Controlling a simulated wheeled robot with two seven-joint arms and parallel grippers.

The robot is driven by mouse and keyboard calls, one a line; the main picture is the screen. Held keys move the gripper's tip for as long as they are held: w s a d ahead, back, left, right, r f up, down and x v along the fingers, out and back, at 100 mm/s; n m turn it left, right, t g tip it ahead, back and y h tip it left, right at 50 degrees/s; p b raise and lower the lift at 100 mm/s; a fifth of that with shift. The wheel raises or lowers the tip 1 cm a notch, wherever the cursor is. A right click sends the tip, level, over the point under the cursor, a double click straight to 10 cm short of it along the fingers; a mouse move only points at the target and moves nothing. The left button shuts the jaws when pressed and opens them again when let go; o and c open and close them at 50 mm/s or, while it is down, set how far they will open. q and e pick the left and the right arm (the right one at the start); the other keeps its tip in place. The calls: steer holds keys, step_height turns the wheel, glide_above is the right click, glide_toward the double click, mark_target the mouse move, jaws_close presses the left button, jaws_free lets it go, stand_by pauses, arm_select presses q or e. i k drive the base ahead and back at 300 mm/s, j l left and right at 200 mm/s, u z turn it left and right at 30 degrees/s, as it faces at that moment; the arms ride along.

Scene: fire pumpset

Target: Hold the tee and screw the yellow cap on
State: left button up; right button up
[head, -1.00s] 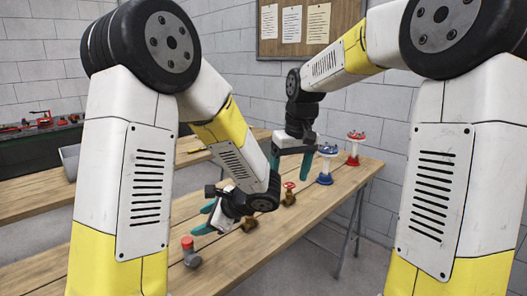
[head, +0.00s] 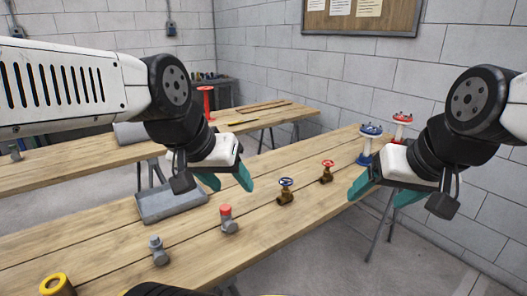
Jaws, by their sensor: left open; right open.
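A yellow ring-shaped piece (head: 57,285), which may be the yellow cap, is at the bottom left of the head view, cut by the frame edge. A bare grey tee-like fitting (head: 158,252) stands on the near bench. A second grey fitting with a red cap (head: 228,213) stands to its right. I cannot tell which fitting is the task's tee. My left gripper (head: 227,180) is open and empty, above the bench beyond the red-capped fitting. My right gripper (head: 384,192) is open and empty, at the right edge of the bench, apart from these pieces.
A grey tray (head: 172,206) lies at the bench's far edge below my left gripper. A blue-wheeled valve (head: 286,190) and a red-wheeled valve (head: 326,172) stand mid-bench. A blue pillar fitting (head: 368,145) and a red one (head: 400,127) stand at the far right end.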

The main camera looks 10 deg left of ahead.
mark_target(160, 258)
steer(key=k+l+u, duration=0.1)
steer(key=u, duration=1.4)
steer(key=k+j, duration=0.05)
